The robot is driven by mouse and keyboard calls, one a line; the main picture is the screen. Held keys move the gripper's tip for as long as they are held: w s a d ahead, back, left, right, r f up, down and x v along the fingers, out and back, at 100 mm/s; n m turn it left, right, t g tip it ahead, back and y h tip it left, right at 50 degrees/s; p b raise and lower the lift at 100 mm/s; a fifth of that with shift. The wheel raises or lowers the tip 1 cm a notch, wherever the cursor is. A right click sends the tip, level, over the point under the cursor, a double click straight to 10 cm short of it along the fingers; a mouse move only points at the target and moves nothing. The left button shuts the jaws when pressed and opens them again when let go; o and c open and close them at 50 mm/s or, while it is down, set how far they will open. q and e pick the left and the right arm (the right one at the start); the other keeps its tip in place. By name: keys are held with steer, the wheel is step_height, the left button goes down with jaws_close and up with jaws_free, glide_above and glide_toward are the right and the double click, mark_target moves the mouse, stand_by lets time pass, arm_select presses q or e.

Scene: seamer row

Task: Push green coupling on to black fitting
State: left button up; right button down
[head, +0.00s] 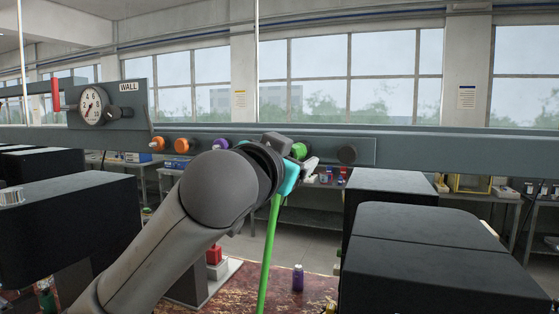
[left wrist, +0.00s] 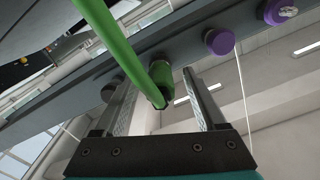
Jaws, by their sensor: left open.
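The green coupling (head: 299,150) shows just beyond my left gripper (head: 303,168) in the head view, at the grey wall rail. In the left wrist view the coupling (left wrist: 161,78) lies between the two open fingers of my left gripper (left wrist: 163,98), with space beside each finger. A green hose (head: 268,255) hangs down below the gripper in the head view. The black fitting (head: 347,155) is on the rail panel to the right of the coupling, with nothing on it. My wrist hides part of the rail. My right gripper is out of view.
Orange knobs (head: 182,146) and a purple knob (head: 220,145) line the rail on the left. Black machine housings (head: 440,250) stand at the right. A purple bottle (head: 297,278) stands below.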

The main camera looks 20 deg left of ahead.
arm_select(q)
steer(key=s+b, duration=0.8)
steer(key=s, duration=0.6)
steer(key=shift+s+a+b, duration=0.25)
steer(key=shift+s+b, duration=0.15)
